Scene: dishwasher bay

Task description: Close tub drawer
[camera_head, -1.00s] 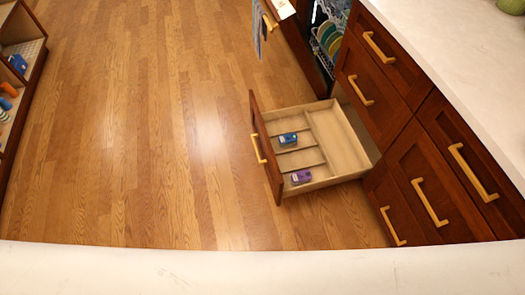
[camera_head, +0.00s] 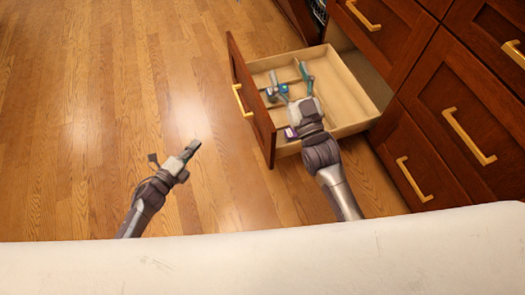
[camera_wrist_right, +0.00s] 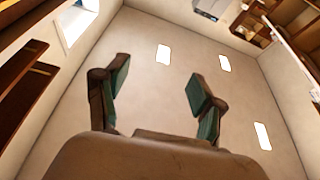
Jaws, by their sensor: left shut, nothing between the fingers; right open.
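The tub drawer (camera_head: 340,128) stands pulled out from the dark wood cabinet. Its front panel (camera_head: 250,95) has a brass handle (camera_head: 241,100), and its pale inside has dividers. My right gripper (camera_head: 292,80) is open and appears over the drawer's inside. I cannot tell whether it touches anything. Its two spread fingers also show in the right wrist view (camera_wrist_right: 158,92), with nothing between them. My left gripper (camera_head: 193,147) is shut and empty, over the floor left of the drawer front and apart from it.
Shut drawers (camera_head: 465,115) stand to the right. A white surface (camera_head: 260,255) crosses the front. The wood floor (camera_head: 90,110) at left is clear.

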